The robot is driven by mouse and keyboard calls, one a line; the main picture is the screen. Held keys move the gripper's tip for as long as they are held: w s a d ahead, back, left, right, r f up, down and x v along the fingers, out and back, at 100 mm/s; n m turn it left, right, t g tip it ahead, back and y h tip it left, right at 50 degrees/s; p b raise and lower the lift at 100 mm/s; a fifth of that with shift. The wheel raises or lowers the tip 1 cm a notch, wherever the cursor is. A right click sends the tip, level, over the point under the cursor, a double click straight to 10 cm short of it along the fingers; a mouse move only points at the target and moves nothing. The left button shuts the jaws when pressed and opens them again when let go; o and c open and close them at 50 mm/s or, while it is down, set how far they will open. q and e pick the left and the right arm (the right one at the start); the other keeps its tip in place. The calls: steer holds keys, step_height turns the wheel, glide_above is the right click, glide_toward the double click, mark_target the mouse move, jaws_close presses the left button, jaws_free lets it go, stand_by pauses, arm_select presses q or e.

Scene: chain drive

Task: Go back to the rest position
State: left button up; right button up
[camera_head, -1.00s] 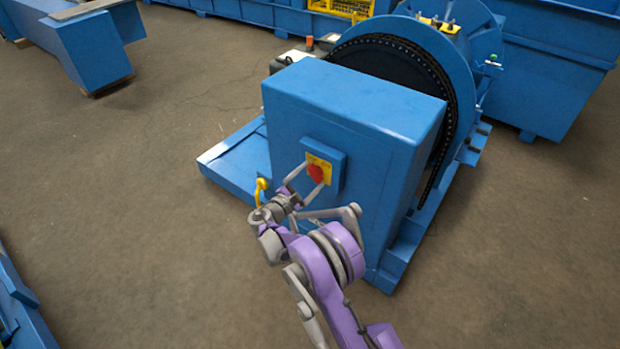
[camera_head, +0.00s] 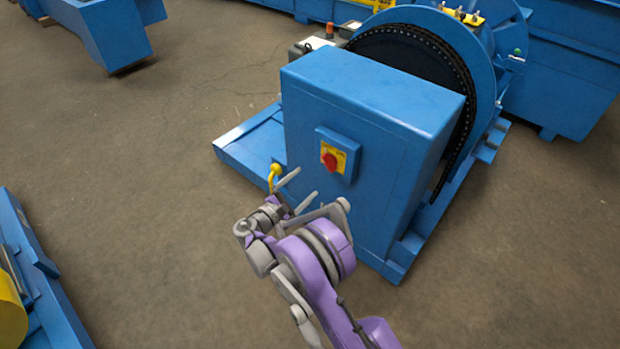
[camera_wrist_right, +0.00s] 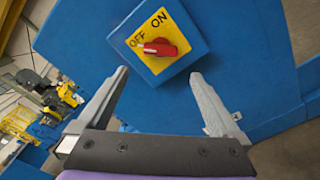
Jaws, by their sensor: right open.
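My right gripper (camera_head: 307,188) is open and empty, below and left of the red rotary switch (camera_head: 329,160) in the head view. The switch sits on a yellow plate on a blue box on the front of the blue machine housing (camera_head: 370,110). In the right wrist view the red knob (camera_wrist_right: 158,48) lies beyond the two spread fingers (camera_wrist_right: 162,78), apart from them. The plate reads OFF and ON there, and the knob's handle lies sideways, one end towards OFF. My left gripper is not in view.
A yellow hook-shaped part (camera_head: 274,176) stands beside my right gripper. A large chain wheel (camera_head: 425,70) is behind the housing. Blue structures stand at the upper left (camera_head: 110,30) and lower left (camera_head: 38,290). The floor (camera_head: 150,190) between them is clear.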

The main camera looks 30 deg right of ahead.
steer(key=shift+a, duration=0.1)
stand_by(0.4)
steer(key=s+d+r+m+g+y, duration=0.1)
steer(key=s+r+m+g+y, duration=0.1)
steer(key=s+r+m+y, duration=0.3)
steer(key=s+d+r+g+y, duration=0.1)
steer(key=s+y, duration=0.1)
steer(key=s, duration=0.6)
steer(key=s+a+m+y, duration=0.4)
steer(key=s+a+y, duration=0.15)
steer(key=s, duration=0.65)
steer(key=s+a+m+y, duration=0.45)
steer(key=s+a, duration=0.25)
steer(key=s, duration=0.4)
arm_select(q)
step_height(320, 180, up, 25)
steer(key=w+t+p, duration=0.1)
steer(key=p, duration=2.1)
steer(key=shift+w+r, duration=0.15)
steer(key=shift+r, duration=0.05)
arm_select(e)
step_height(320, 180, up, 25)
steer(key=w+t, duration=0.1)
steer(key=shift+w+d+f, duration=0.15)
steer(key=shift+w+d, duration=0.1)
